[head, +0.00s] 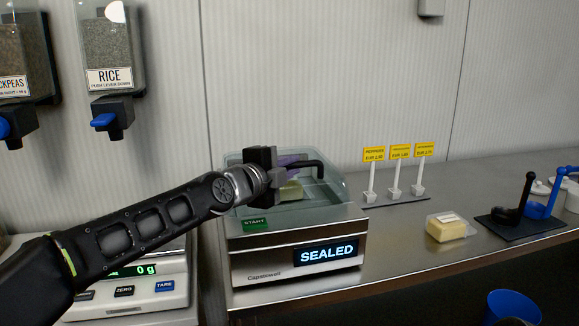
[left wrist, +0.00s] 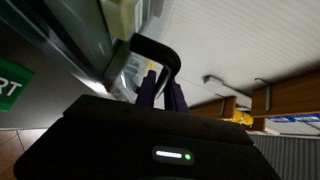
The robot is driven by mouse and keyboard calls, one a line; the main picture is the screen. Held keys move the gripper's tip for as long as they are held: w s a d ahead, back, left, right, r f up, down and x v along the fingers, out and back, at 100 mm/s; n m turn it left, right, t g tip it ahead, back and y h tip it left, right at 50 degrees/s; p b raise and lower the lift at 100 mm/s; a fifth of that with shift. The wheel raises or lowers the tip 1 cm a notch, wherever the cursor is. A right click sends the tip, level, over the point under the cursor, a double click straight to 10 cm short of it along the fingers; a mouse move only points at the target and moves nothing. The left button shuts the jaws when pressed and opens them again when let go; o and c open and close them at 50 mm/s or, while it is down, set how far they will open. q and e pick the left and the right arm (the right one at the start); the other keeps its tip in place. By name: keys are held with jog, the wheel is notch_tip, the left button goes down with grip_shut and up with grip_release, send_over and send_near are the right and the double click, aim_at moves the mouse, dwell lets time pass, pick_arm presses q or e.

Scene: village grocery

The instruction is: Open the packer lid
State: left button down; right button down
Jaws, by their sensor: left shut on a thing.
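The packer (head: 293,268) stands on the counter with a clear, greenish lid (head: 335,196) on top. Its display (head: 326,253) reads SEALED, and a green START button (head: 255,224) is at its front left. The lid looks down over the packer, and a pale yellow block (head: 291,191) shows through it. My left gripper (head: 296,163), with purple fingers, is shut on the black lid handle (head: 318,164). In the left wrist view the fingers (left wrist: 162,88) meet the curved handle (left wrist: 160,47). My right gripper does not show.
A scale (head: 165,285) reading 0 g stands left of the packer, under my left arm. Rice (head: 109,75) and chickpeas dispensers hang on the wall. Right of the packer are price tags on a stand (head: 395,195), a wrapped yellow block (head: 447,230) and a dark mat with blue and black tools.

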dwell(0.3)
pick_arm(q)
jog(key=shift+r+p, duration=0.35)
jog(key=shift+p, duration=0.2)
jog(key=w+a+r+n+g+p, duration=0.3)
jog(key=w+r+p, duration=0.6)
jog(key=p, duration=1.4)
jog(key=shift+r+g+y, duration=0.4)
jog(key=shift+r+g, duration=0.2)
jog(key=shift+r, duration=1.1)
